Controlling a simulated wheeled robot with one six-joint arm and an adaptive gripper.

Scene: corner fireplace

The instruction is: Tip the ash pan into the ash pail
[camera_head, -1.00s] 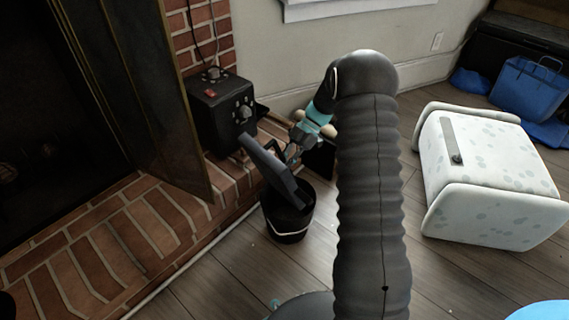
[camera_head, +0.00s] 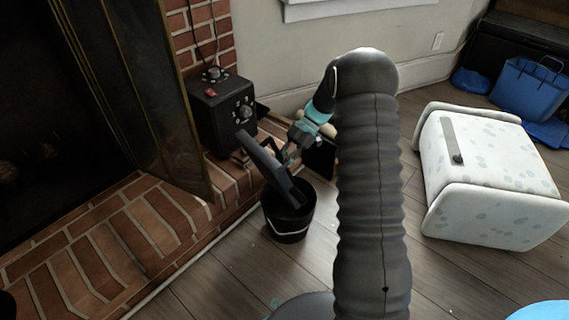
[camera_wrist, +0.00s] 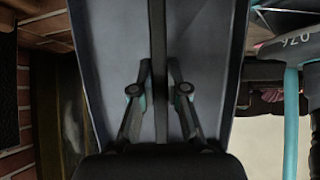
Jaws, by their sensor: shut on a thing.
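The ash pan (camera_head: 268,168) is a dark grey, shallow pan, tilted steeply with its lower end at the mouth of the ash pail. The ash pail (camera_head: 288,226) is black and round, with a pale handle across its front, and stands upright on the floor beside the brick hearth. My gripper (camera_head: 284,152) is behind the pan and above the pail. In the wrist view my gripper (camera_wrist: 160,75) is shut on the dark bar along the middle of the pan (camera_wrist: 108,50). The pan's inside looks bare in the wrist view. The pail's inside is mostly hidden by the pan.
A black box with knobs (camera_head: 222,112) stands on the brick hearth (camera_head: 150,225) close left of the pan. The fireplace screen (camera_head: 160,110) is farther left. A white spotted pouffe (camera_head: 490,180) stands right, and a blue bag (camera_head: 528,90) at the back right. Floor between is clear.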

